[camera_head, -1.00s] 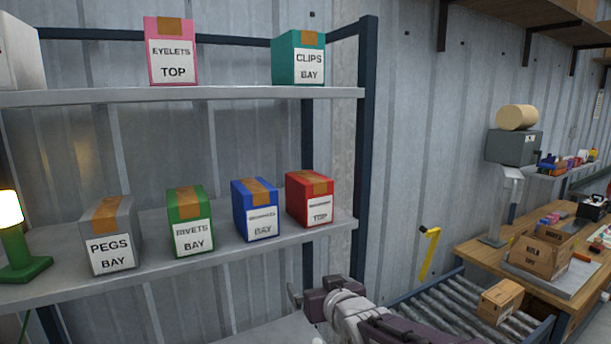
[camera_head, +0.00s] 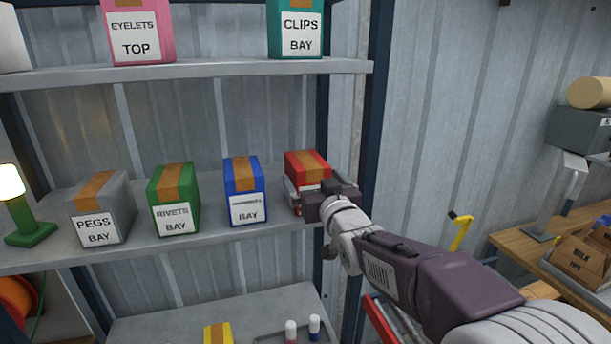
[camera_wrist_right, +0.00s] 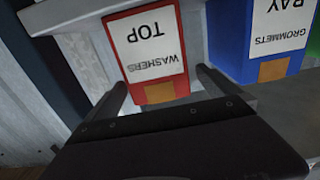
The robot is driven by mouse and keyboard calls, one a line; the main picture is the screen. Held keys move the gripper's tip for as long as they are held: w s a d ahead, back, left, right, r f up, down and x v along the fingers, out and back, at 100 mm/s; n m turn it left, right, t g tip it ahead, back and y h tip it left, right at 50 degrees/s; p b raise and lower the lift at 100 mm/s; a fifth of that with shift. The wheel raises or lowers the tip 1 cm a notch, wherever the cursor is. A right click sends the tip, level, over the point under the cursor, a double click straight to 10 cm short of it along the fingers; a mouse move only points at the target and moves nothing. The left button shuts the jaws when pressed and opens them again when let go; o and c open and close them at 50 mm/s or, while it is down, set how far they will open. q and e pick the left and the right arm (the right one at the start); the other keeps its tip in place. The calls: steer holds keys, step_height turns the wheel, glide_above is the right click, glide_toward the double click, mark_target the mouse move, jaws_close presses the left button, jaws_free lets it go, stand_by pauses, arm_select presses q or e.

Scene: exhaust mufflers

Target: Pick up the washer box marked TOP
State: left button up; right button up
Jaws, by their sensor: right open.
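The red washer box (camera_head: 305,163) stands upright at the right end of the middle shelf. In the right wrist view, the red box (camera_wrist_right: 146,45) shows upside down, its white label reading WASHERS TOP. My right gripper (camera_head: 313,196) is in front of the box and hides most of its label in the head view. In the right wrist view, the open fingers of my right gripper (camera_wrist_right: 161,82) are to either side of the box's near end, with no clear grip on it. My left gripper is not in view.
The blue grommets box (camera_head: 245,178) stands just left of the red box. The green rivets box (camera_head: 174,187) and grey pegs box (camera_head: 118,203) stand farther left. A dark shelf post (camera_head: 369,110) is close on the right. Pink (camera_head: 137,45) and teal (camera_head: 294,20) boxes are above.

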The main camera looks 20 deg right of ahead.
steer(key=shift+w, duration=0.6)
steer(key=shift+w+d+f, duration=0.1)
steer(key=shift+w+d, duration=0.1)
steer(key=shift+w, duration=0.05)
steer(key=shift+w+p, duration=0.25)
steer(key=shift+p, duration=0.05)
steer(key=w+p, duration=0.3)
steer(key=w, duration=0.1)
steer(key=shift+w+a, duration=0.1)
steer(key=shift+a, duration=0.2)
steer(key=shift+w+f, duration=0.2)
steer(key=shift+w, duration=0.05)
steer(key=shift+s+d+r, duration=0.1)
steer(key=shift+s, duration=0.1)
steer(key=c, duration=1.2)
steer(key=shift+r, duration=0.1)
steer(key=c, duration=0.8)
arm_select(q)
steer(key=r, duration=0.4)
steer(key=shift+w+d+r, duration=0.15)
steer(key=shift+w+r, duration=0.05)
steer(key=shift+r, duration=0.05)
arm_select(e)
steer(key=shift+o, duration=0.2)
steer(key=shift+w, duration=0.15)
